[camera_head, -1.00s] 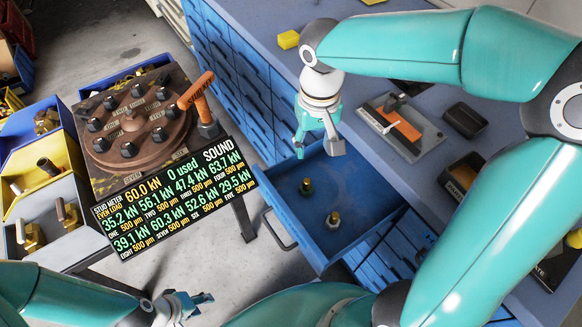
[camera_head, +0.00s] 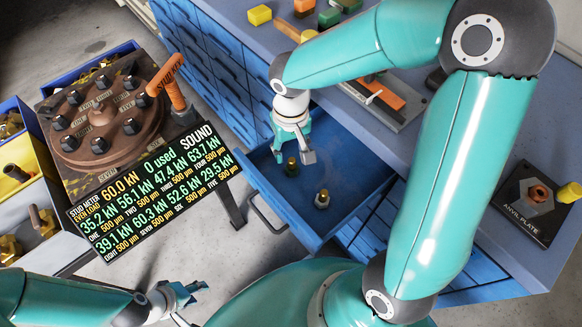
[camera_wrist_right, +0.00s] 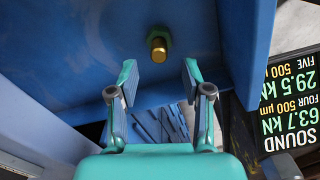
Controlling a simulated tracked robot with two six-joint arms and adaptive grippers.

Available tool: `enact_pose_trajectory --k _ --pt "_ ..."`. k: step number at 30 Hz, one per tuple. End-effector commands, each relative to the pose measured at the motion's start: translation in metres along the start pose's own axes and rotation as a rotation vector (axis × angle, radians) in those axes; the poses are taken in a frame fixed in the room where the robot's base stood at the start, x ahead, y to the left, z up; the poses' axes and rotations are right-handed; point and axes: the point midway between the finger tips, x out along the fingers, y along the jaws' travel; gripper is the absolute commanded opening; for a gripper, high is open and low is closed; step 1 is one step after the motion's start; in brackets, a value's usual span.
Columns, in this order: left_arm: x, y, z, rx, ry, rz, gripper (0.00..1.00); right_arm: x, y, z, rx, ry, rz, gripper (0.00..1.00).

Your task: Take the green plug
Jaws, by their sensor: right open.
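The green plug (camera_head: 291,168), a brass pin on a dark green base, stands in the open blue drawer (camera_head: 262,178). My right gripper (camera_head: 293,153) is open and empty over the drawer, just above the green plug. In the right wrist view the green plug (camera_wrist_right: 159,45) is ahead of the gap between the open fingertips (camera_wrist_right: 158,76), not between them. My left gripper (camera_head: 183,294) is low at the left, away from the drawer; its opening is unclear.
A stud meter display (camera_head: 150,190) and a round dial fixture (camera_head: 105,120) stand left of the drawer. Coloured blocks, including a green block (camera_head: 329,18), lie on the blue bench. Bins with fittings are at far left.

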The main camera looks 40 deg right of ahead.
Motion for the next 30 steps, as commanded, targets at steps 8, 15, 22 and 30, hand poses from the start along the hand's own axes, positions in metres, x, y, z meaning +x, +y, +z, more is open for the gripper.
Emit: enact_pose_trajectory --k 8,15,22,30 --pt "0.008 -0.003 0.0 0.0 0.0 0.0 0.4 0.038 0.001 0.006 0.001 -0.005 0.001 0.49" --pt "0.01 -0.003 0.0 0.0 0.0 0.0 0.4 0.05 0.001 0.006 0.001 -0.001 0.0 0.49" --pt "0.009 -0.003 0.0 0.0 0.0 0.0 0.4 0.049 0.001 0.006 0.001 -0.001 0.0 0.34" --pt "0.009 -0.003 0.0 0.0 0.0 0.0 0.4 0.049 0.001 0.006 0.002 -0.001 0.0 0.0"
